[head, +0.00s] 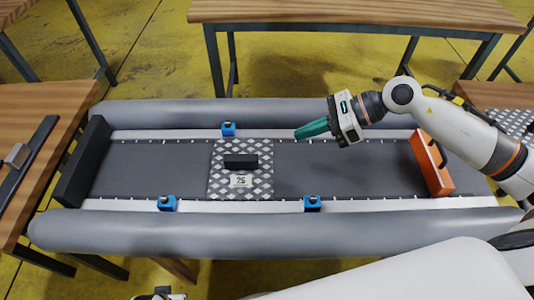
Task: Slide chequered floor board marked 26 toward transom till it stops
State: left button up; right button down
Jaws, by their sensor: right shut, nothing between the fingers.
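The chequered floor board (224,184), with a black block-like grip (240,161) and a tag reading 26 (241,181), lies flat between the boat's two side rails, left of the boat's middle. A dark upright board (82,165), which looks like the transom, closes the left end; bare grey floor separates it from the chequered board. My right gripper (298,133) is shut and empty, its green fingers pointing left. It appears above the far rail, to the right of the chequered board and apart from it. My left gripper's fingers are not in view.
Grey tubes (270,232) run along both sides. Blue blocks (167,203) sit on the rails, two near and one far. An orange upright piece (432,160) stands at the right end. Wooden tables (360,14) surround the boat. The floor right of the chequered board is clear.

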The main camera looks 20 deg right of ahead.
jog(key=d+f+n+h, duration=0.1)
jog(key=d+f+h, duration=0.1)
jog(key=d, duration=0.1)
jog(key=g, duration=0.1)
send_near(270, 164)
jog(key=b+x, duration=0.1)
jog(key=x, duration=0.3)
jog(key=shift+a, duration=0.1)
jog(key=a, duration=0.1)
jog(key=w+a, duration=0.1)
jog(key=a, duration=0.1)
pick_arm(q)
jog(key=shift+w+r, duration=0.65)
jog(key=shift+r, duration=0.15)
pick_arm(e)
jog(key=shift+a, duration=0.35)
jog(key=shift+a, duration=0.1)
